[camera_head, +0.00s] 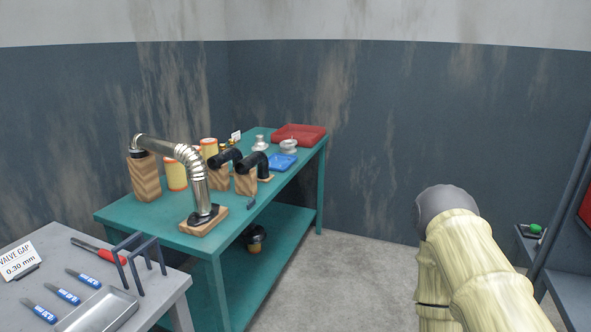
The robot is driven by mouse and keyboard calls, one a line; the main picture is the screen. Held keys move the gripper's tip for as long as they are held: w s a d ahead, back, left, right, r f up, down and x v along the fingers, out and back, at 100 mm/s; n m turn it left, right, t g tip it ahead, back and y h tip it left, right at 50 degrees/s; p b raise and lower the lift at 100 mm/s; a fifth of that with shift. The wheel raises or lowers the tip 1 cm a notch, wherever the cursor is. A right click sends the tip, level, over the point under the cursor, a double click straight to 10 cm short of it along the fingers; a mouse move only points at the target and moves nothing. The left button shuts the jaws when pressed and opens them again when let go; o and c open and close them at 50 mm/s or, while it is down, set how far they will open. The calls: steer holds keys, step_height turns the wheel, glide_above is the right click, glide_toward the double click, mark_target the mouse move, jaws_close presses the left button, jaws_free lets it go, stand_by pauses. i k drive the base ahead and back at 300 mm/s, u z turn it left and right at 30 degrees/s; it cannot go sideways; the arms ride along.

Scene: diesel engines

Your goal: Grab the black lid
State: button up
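I cannot make out a clear black lid. A small dark container (255,236) with an orange lower part stands on the lower shelf of the green table; its top looks black, but whether that is a lid is too small to tell. Two black bent pipes sit on wooden blocks on the tabletop, the nearer one (248,163) beside the farther one (222,159). My arm, in a cream cover with a grey rounded part, fills the lower right, far from the table. My gripper is not in view.
A grey table (50,245) with tools is at lower left. Floor (340,275) between table and arm is clear.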

mark_target(254, 234)
steer(key=i, duration=3.15)
steer(key=z, duration=0.45)
